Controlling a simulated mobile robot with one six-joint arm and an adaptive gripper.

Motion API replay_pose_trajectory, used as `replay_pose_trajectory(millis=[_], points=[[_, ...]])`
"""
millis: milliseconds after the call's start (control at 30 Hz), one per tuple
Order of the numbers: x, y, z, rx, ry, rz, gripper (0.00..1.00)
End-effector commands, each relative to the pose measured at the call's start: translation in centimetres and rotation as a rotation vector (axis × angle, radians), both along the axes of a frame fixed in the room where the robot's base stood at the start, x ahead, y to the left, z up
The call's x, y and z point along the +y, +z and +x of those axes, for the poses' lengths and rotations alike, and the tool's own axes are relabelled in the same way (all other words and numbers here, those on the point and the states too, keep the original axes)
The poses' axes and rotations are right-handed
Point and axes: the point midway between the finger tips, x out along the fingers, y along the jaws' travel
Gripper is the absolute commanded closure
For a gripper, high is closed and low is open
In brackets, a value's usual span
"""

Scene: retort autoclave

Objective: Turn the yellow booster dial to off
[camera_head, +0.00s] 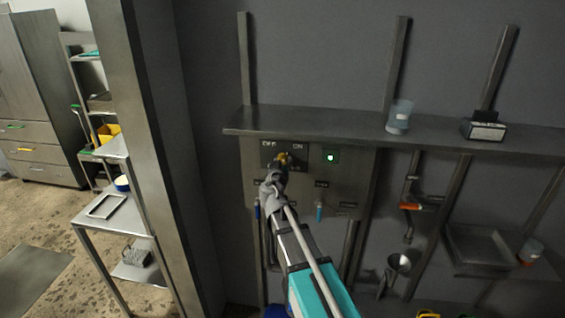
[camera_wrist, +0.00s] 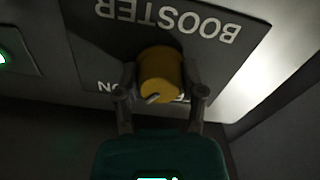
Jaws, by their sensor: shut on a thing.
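The yellow booster dial (camera_head: 283,158) sits on a dark label plate (camera_head: 268,152) on the grey wall panel, below the shelf. In the wrist view the yellow dial (camera_wrist: 160,70) is seen close up, with the plate's word BOOSTER upside down above it. A small pale mark shows on the dial's lower edge; which setting it points to I cannot tell. My gripper (camera_head: 281,172) reaches up to the dial from below. In the wrist view my gripper (camera_wrist: 161,92) has one finger on each side of the dial and is shut on it. The OFF lettering is mostly hidden there.
A lit green button (camera_head: 331,157) is right of the plate. The shelf (camera_head: 350,123) juts out above the panel and holds a clear cup (camera_head: 399,117) and a dark box (camera_head: 484,130). An orange-handled pipe valve (camera_head: 410,206) and a funnel (camera_head: 399,264) are to the right.

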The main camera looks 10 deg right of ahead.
Motion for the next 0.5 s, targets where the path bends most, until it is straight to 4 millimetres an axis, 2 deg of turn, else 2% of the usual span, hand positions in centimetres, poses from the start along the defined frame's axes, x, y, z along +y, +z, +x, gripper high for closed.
replay_pose_trajectory(millis=[267, 500], points=[[-0.05, 0.01, 0.03, 0.009, -0.001, -0.027, 0.95], [-0.06, 0.02, 0.04, 0.043, -0.002, -0.124, 0.95]])
